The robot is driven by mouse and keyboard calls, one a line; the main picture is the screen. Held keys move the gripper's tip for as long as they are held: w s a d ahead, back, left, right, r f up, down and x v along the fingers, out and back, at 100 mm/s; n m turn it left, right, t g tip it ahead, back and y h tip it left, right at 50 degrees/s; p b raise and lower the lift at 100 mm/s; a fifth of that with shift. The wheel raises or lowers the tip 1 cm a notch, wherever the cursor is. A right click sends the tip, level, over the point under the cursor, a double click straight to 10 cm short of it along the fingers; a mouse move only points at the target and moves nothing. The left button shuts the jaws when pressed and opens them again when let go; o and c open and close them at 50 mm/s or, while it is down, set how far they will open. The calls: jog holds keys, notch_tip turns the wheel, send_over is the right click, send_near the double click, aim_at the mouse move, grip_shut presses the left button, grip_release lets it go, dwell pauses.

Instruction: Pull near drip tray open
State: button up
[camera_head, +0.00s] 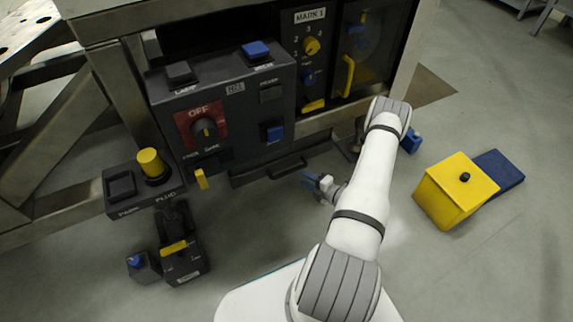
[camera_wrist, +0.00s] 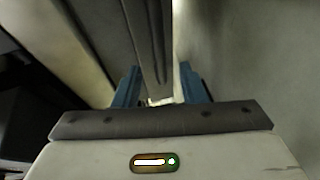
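The near drip tray (camera_head: 250,177) looks like a dark, low front under the machine's control box, with a dark bar handle (camera_head: 288,168) on it. It appears pushed in. My gripper (camera_head: 306,178) is low, just right of and in front of the handle, with its blue fingers pointing left towards it. In the wrist view my gripper (camera_wrist: 160,78) has its two blue fingers apart. A long dark grey bar (camera_wrist: 150,45), probably part of the tray front or handle, runs between and beyond the fingertips. I cannot tell whether the fingers touch it.
The control box (camera_head: 225,115) with knobs and buttons overhangs the tray. A plug box (camera_head: 145,190) with a yellow knob sticks out at left. A dark pedal unit (camera_head: 183,260) stands on the floor. A yellow bin (camera_head: 450,195) stands at right. The floor between is clear.

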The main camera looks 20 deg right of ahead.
aim_at(291, 170)
jog(key=b+x, duration=0.2)
jog(key=x, duration=0.6)
jog(key=shift+c, duration=0.5)
grip_shut()
